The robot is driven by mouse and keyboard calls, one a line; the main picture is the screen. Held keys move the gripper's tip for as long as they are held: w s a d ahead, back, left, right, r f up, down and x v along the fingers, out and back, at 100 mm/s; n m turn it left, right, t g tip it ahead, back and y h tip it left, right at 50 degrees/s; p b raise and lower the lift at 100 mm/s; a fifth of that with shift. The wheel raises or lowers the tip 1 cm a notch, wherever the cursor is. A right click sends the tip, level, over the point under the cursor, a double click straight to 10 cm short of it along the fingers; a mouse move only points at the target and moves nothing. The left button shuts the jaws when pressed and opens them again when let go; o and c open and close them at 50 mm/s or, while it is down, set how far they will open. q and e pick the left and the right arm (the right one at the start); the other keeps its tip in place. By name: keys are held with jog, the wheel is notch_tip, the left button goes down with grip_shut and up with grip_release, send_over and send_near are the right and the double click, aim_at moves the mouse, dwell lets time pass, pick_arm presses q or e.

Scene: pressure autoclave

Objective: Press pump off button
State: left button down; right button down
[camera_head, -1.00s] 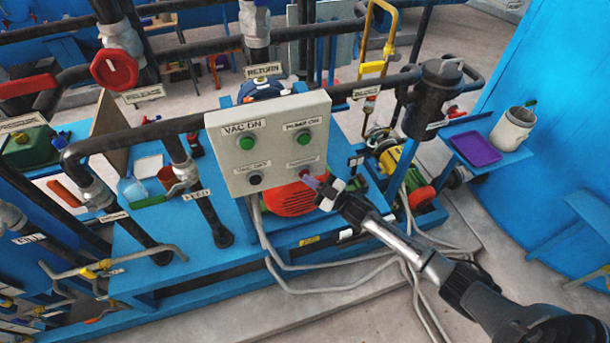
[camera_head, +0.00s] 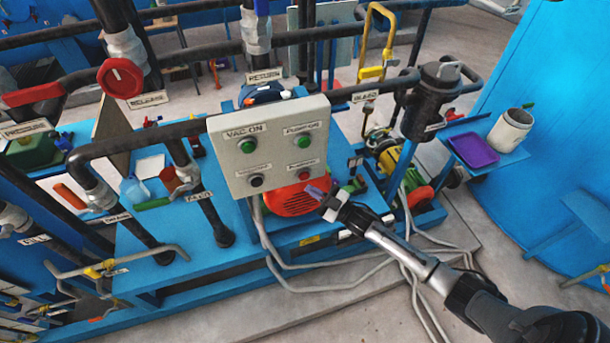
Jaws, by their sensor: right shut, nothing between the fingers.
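The grey control panel (camera_head: 270,145) stands at the middle with two green buttons on top, a black button at lower left and the red pump off button (camera_head: 304,177) at lower right. The small label above the red button is too blurred to read fully. My right gripper (camera_head: 314,190) comes in from the right, its fingers shut and empty. Its tips show just below and to the right of the red button, which is uncovered. A gap shows in the picture, but the depth between tips and panel is hard to tell. My left gripper is not in view.
Black pipes with a red valve knob (camera_head: 120,77) run left of and behind the panel. A red motor (camera_head: 290,199) sits below it. A blue shelf at right holds a purple tray (camera_head: 473,149) and a white pot (camera_head: 511,131). Grey hoses lie on the floor.

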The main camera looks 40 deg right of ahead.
jog(key=shift+s+a+p, duration=0.3)
jog(key=shift+s+p, duration=0.15)
jog(key=shift+s, duration=0.4)
jog(key=shift+s+a+p, duration=0.3)
jog(key=shift+s+p, duration=0.1)
jog(key=shift+s, duration=0.45)
jog(key=w+d+f+m+g+h, duration=0.1)
jog(key=d+f+m+g+h, duration=0.5)
jog(key=h, duration=0.4)
jog(key=s+a+r+m+g, duration=0.1)
jog(key=s+a+r+g, duration=0.25)
jog(key=s+a, duration=0.5)
jog(key=s+a+r+g, duration=0.2)
jog(key=s+a+g, duration=0.25)
jog(key=s, duration=0.65)
jog(key=s+a+f+m+g+y, duration=0.1)
jog(key=s+a+f, duration=0.1)
jog(key=s, duration=0.3)
jog(key=s+a+f+g+y, duration=0.1)
jog(key=s+a+f, duration=0.1)
jog(key=s, duration=0.2)
notch_tip(320, 180, up, 21)
jog(key=p, duration=2.1)
jog(key=shift+s+d, duration=0.2)
jog(key=shift+s, duration=0.25)
